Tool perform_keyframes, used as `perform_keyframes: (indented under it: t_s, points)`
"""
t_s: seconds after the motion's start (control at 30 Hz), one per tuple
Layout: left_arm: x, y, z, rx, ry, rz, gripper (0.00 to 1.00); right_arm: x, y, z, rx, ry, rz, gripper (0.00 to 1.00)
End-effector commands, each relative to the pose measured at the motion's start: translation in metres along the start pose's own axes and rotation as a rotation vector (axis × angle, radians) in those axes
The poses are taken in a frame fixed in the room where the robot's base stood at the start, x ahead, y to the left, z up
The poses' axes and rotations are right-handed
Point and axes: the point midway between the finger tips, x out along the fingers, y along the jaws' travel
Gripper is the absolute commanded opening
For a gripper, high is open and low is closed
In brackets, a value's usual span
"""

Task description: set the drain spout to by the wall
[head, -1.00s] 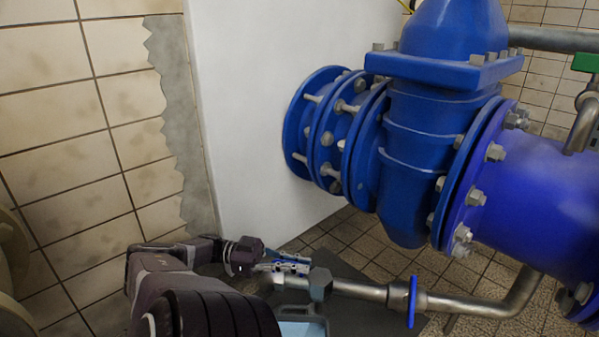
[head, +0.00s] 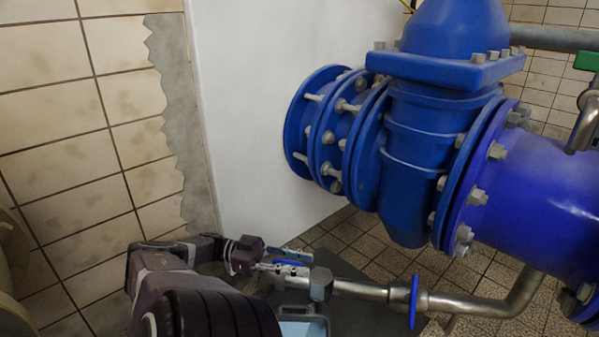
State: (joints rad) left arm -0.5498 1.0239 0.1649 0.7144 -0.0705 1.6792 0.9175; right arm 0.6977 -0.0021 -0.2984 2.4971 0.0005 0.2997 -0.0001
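My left gripper (head: 295,264) reaches in from the lower left, just left of and touching or nearly touching the fitting. Some blue shows between its fingers. I cannot tell if it grips the spout. My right gripper is out of view.
A large blue valve (head: 408,160) and flanged pipe overhang the drain pipe on the right. The white wall block (head: 262,130) stands behind my gripper. A light blue container (head: 304,327) sits below the fitting. Tiled floor (head: 352,238) lies open behind.

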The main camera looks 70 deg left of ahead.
Motion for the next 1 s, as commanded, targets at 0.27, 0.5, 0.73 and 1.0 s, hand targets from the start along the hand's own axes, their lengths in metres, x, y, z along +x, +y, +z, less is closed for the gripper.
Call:
perform_keyframes:
  t_s: [0.27, 0.5, 0.73, 1.0]
  points:
    - [-0.001, 0.001, -0.020, -0.001, -0.004, 0.003, 0.26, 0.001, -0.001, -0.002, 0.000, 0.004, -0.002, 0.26]
    - [-0.001, 0.000, -0.046, -0.001, -0.004, 0.002, 0.26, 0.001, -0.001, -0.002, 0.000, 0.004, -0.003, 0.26]
    - [-0.001, -0.001, -0.072, -0.001, -0.003, 0.001, 0.26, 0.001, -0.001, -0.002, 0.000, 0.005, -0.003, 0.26]
    - [-0.001, -0.002, -0.095, 0.000, -0.001, -0.002, 0.26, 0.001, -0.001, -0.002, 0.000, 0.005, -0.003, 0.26]
